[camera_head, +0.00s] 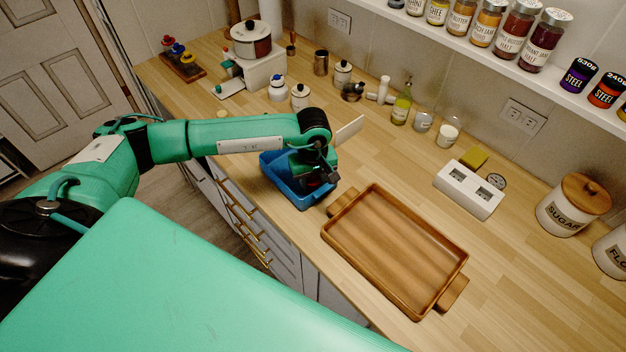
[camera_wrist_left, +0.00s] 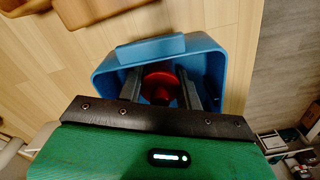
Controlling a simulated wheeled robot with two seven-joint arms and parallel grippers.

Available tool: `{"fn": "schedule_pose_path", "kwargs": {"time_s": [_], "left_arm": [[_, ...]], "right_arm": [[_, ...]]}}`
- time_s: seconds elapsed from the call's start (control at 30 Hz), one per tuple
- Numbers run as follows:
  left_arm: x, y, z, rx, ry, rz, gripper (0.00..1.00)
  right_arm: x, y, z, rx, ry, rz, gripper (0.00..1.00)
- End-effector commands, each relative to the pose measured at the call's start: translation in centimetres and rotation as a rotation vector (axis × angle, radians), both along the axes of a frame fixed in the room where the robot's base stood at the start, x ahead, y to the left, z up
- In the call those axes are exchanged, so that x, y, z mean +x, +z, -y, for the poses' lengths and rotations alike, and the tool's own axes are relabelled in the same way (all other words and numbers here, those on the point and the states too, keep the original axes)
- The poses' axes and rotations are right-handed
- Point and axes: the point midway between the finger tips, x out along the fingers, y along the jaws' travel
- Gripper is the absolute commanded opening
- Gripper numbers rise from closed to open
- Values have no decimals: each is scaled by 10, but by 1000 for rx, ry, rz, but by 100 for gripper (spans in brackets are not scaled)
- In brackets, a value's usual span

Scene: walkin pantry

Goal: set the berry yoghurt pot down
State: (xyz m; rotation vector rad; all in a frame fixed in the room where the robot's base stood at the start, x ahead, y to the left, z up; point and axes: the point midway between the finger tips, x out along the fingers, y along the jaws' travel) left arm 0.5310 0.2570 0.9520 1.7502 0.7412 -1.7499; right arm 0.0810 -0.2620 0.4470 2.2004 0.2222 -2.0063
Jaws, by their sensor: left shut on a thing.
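My left gripper (camera_head: 318,181) reaches into a blue bin (camera_head: 272,170) at the counter's front edge. In the left wrist view the gripper (camera_wrist_left: 160,92) is shut on a red round thing, which I take for the berry yoghurt pot (camera_wrist_left: 160,86). The pot is between the two fingers and within the outline of the blue bin (camera_wrist_left: 218,62). I cannot tell whether its base touches the bin floor. No label shows on it. In the head view the gripper mostly hides the pot. My right gripper is out of view.
A wooden tray (camera_head: 347,247) with handles lies right of the bin. Bottles and jars line the back.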

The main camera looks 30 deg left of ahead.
Motion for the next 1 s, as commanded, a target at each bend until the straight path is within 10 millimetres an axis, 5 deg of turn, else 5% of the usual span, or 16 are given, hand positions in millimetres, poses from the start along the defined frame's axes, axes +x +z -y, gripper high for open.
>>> {"fn": "schedule_pose_path", "kwargs": {"time_s": [0.03, 0.07, 0.17, 0.57, 1.0], "left_arm": [[0, -3, 0, 0, 0, 0, 0], [0, -1, 0, 0, 0, 0, 41], [0, -1, 0, 0, 0, 0, 57], [0, 4, 0, 0, 0, 1, 57], [1, 91, 0, 0, -1, 4, 57]], "right_arm": [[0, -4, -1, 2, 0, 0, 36], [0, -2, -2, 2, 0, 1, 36], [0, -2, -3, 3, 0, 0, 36], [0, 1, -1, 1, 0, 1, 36], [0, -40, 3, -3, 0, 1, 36]]}}
